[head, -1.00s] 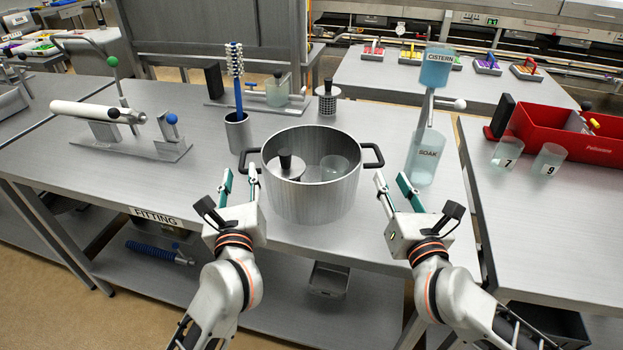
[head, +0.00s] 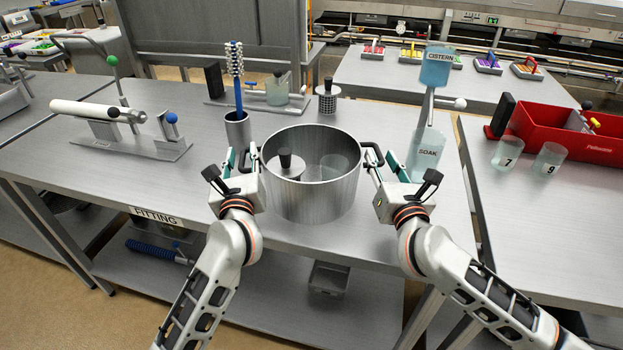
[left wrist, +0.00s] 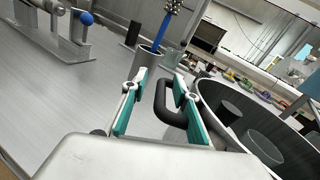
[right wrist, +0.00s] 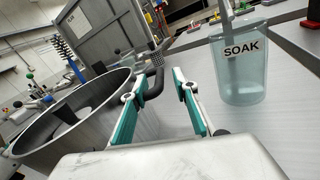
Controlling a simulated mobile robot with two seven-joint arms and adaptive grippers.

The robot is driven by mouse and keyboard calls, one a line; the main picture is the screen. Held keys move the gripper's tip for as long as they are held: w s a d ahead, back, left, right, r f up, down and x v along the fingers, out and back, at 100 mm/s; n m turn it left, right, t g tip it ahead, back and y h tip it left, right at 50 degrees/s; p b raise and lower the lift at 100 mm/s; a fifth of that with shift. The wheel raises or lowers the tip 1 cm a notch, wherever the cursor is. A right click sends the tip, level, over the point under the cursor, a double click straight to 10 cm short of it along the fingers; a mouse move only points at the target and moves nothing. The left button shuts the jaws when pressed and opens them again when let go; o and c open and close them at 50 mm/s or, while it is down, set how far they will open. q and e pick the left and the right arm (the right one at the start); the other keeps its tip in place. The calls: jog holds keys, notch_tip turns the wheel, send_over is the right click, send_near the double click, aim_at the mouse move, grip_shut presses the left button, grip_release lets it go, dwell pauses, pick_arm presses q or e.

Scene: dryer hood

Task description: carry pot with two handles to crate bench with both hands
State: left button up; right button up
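The steel pot (head: 312,203) stands on the fitting bench (head: 160,185), with a black-knobbed item (head: 286,163) and a clear beaker (head: 334,166) inside it. My left gripper (head: 241,162) is at the pot's left side, its fingers apart. In the left wrist view the black left handle (left wrist: 166,104) lies between the fingers, nearer the right one. My right gripper (head: 372,163) is at the right side, also open. In the right wrist view the right handle (right wrist: 155,80) shows between its fingertips. The fingers partly hide both handles in the head view.
A bench (head: 545,225) at the right bears a red crate (head: 570,135) and beakers numbered 7 and 9; a gap separates it from the fitting bench. The SOAK beaker (head: 427,160) stands close to my right gripper. A brush holder (head: 238,130) stands behind my left gripper.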

pick_arm(q)
grip_shut()
pick_arm(e)
grip_shut()
pick_arm(q)
jog(key=shift+a, duration=0.1)
